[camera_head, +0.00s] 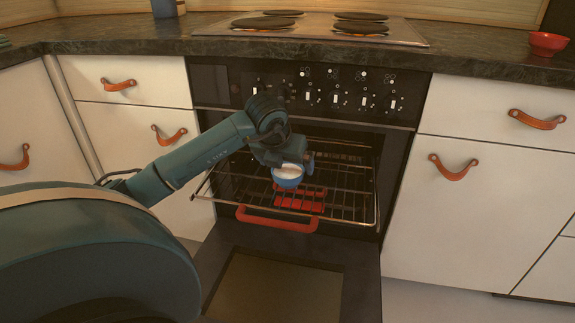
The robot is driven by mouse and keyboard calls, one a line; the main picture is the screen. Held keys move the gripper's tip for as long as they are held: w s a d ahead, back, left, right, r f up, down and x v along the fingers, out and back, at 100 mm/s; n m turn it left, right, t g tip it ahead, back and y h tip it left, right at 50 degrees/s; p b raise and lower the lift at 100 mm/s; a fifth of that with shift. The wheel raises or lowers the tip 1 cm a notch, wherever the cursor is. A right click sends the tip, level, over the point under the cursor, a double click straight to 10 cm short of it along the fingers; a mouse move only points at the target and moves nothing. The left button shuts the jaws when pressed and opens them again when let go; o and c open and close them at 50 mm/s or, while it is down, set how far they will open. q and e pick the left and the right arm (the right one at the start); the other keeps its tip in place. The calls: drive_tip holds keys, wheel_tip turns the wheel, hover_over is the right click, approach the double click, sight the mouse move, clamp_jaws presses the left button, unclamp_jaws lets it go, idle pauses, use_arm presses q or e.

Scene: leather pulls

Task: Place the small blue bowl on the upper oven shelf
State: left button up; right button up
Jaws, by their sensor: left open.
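The small blue bowl (288,178), with a pale inside, is upright at the upper wire oven shelf (345,206), which is slid partly out of the open oven. It appears to rest on the wires, though its underside contact is hard to see. My left gripper (292,163) is open, right at the bowl's back rim, with its fingers partly hidden and small in the picture. My left arm reaches in from the left. My right gripper is out of view.
The oven door (275,285) is folded down in front. A red bar (277,220) lies below the shelf front, and a red slatted thing (300,198) shows under the wires. The counter (130,38) holds a hob (310,27) with orange-glowing plates and a red bowl (548,43).

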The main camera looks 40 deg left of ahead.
use_arm(q)
drive_tip(key=p+v, duration=0.2)
drive_tip(key=v, duration=0.6)
drive_tip(key=s+d+f+m+g+h, duration=0.25)
drive_tip(key=d+f+h, duration=0.4)
drive_tip(key=d, duration=0.65)
drive_tip(key=s+d+f+m+g+h, duration=0.1)
drive_tip(key=s+d+h, duration=0.3)
drive_tip(key=d, duration=0.4)
drive_tip(key=s+d+m+h, duration=0.1)
drive_tip(key=s+d+h, duration=0.3)
drive_tip(key=d, duration=0.3)
drive_tip(key=s+d+r+n+t+h, duration=0.4)
drive_tip(key=d+r+n+t+h, duration=0.35)
drive_tip(key=n, duration=0.25)
drive_tip(key=a+f+n+t+y, duration=0.1)
drive_tip(key=n+t+y, duration=0.1)
drive_tip(key=n, duration=0.4)
drive_tip(key=a+f+n+t+y, duration=0.1)
drive_tip(key=n+t+y, duration=0.2)
drive_tip(key=n+y, duration=0.2)
drive_tip(key=w+a+f+n+t+y, duration=0.1)
drive_tip(key=a+f+n+t+y, duration=0.1)
drive_tip(key=n, duration=0.6)
drive_tip(key=shift+t+y, duration=0.7)
drive_tip(key=shift+y, duration=0.3)
